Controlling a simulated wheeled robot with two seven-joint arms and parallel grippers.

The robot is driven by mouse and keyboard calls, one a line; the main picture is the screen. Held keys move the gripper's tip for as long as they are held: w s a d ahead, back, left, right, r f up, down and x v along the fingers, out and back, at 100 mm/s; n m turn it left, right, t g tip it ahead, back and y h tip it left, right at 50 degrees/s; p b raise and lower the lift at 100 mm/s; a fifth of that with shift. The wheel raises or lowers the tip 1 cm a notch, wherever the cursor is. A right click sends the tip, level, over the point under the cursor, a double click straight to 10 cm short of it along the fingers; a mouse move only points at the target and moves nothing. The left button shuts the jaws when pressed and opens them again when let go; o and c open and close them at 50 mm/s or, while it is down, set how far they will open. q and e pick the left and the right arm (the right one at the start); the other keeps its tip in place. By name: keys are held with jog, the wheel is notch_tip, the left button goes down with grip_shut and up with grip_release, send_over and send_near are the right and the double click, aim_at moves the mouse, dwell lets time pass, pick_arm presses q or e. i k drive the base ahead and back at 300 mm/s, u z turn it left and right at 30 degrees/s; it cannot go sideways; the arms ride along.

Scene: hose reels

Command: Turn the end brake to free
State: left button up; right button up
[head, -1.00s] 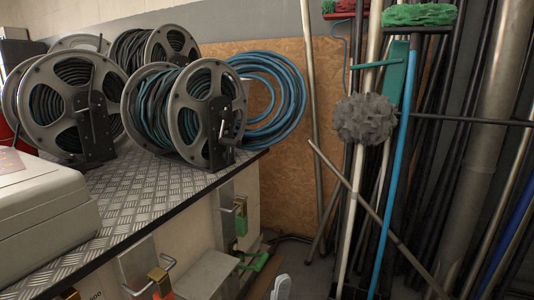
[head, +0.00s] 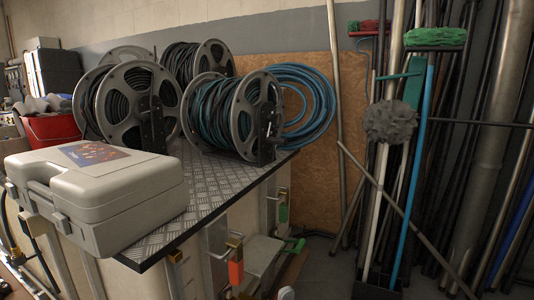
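The end hose reel (head: 256,117), grey-rimmed with dark and teal hose, stands near the right end of the metal-topped bench (head: 216,198). A dark bracket (head: 265,146) with a small handle at the hub is on its right face. It looks like the brake side, but the brake's setting is too small to read. Neither gripper can be made out. A small pale piece shows at the bottom edge and may be part of me.
A grey case (head: 100,200) fills the bench's near left, beside a red bucket (head: 48,130). Coiled blue hose (head: 308,108) hangs behind the end reel. Brooms and poles (head: 410,150) lean at the right. Latches and an orange tag (head: 235,267) stick out from the bench front.

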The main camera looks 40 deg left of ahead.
aim_at(271, 152)
jog(key=u, duration=0.55)
jog(key=i, duration=1.5)
